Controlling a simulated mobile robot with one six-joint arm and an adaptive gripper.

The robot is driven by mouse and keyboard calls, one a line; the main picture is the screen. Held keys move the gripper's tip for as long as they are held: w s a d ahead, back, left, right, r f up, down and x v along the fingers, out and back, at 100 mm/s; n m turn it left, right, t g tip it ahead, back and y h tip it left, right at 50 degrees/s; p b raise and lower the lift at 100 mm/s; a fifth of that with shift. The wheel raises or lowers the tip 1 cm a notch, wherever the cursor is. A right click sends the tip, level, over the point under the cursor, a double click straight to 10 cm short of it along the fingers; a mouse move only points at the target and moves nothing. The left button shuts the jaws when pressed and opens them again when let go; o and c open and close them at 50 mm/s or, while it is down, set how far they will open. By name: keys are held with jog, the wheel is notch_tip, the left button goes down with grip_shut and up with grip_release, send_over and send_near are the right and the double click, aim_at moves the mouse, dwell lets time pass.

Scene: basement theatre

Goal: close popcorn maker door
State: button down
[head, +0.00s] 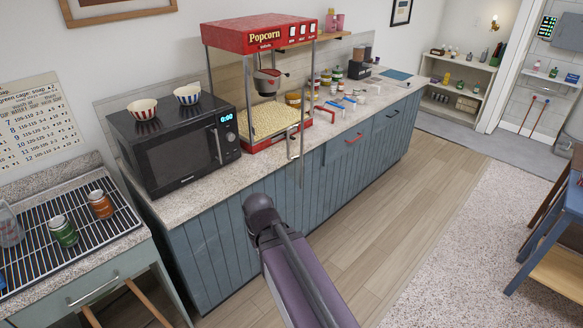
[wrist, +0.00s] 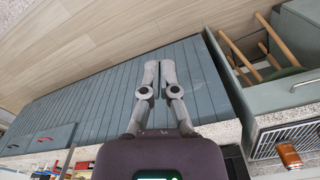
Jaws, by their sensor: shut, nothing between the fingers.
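The red popcorn maker (head: 272,36) stands on the counter in the head view, right of the microwave, with popcorn in its lower part. Its clear door shows mainly by a metal handle (head: 291,144) at the front right. The door appears swung outward over the counter's front edge; its exact angle is hard to tell. My gripper (wrist: 159,68) is shut and empty in the wrist view, over the blue cabinet fronts. In the head view my arm is in front of the cabinets, below the popcorn maker; its fingers are hidden there.
A black microwave (head: 180,148) with two striped bowls is left of the popcorn maker. Jars and small utensils (head: 335,110) lie to its right on the counter (head: 200,198). A rack with cans (head: 101,204) is at far left. The wooden floor (head: 400,195) is clear.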

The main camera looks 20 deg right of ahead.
jog(key=shift+a, duration=0.25)
jog(key=w+d+n+h+b, duration=0.1)
jog(key=w+d+h+b, duration=0.5)
jog(key=w+d+h, duration=0.55)
jog(key=w+a+r+t+h+b, duration=0.2)
jog(key=w+r+h+b, duration=0.3)
jog(key=w, duration=0.7)
notch_tip(320, 180, up, 2)
jog(key=shift+w+r+n+t+h, duration=0.15)
jog(key=shift+w+n+t+h, duration=0.2)
jog(key=shift+h, duration=0.3)
jog(key=shift+w, duration=0.1)
